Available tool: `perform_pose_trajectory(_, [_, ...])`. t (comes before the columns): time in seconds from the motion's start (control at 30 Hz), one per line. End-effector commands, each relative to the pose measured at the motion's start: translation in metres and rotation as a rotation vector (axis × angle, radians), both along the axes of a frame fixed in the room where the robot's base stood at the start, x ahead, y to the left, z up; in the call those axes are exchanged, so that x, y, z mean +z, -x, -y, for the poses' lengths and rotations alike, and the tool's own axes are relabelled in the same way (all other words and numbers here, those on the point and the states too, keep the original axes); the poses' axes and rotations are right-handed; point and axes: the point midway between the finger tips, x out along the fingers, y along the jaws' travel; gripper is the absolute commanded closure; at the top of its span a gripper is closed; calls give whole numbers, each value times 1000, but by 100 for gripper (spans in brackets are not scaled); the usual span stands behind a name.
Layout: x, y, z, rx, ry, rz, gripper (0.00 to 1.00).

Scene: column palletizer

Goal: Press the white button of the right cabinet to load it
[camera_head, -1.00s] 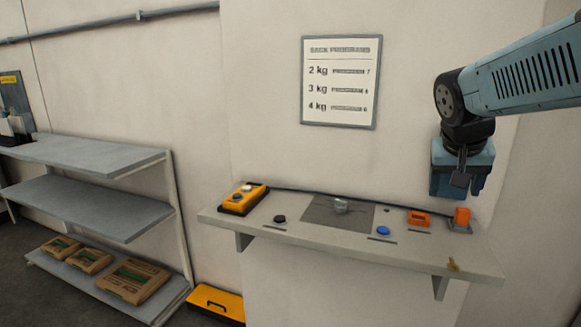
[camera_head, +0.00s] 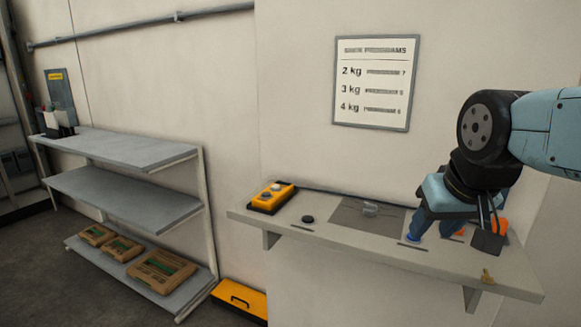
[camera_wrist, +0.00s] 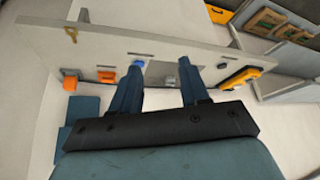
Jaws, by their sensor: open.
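No cabinet and no white button on one can be made out in these frames. My gripper (camera_head: 434,235) is over the right half of the wall shelf (camera_head: 330,244), fingers pointing down, open and empty. In the wrist view my gripper (camera_wrist: 160,66) shows two blue fingers spread apart. A blue round piece (camera_wrist: 138,61) is at the tip of the left finger there; whether they touch cannot be told. The grey mat (camera_wrist: 157,72) with a small clear object (camera_wrist: 171,80) shows between and beyond the fingers.
A yellow control box (camera_head: 272,196) and a black disc (camera_head: 307,219) are on the shelf's left part. Orange pieces (camera_wrist: 106,76) and a key-like item (camera_wrist: 72,33) are on it too. A rack (camera_head: 125,195) with brown packages (camera_head: 162,271) stands left; a yellow case (camera_head: 240,298) is below.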

Motion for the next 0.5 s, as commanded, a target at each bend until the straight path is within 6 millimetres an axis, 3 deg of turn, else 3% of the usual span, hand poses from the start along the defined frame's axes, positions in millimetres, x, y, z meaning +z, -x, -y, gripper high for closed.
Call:
perform_pose_trajectory(0.43, [0, 0, 0, -1, 0, 0, 98])
perform_pose_trajectory(0.5, [0, 0, 0, -1, 0, 0, 100])
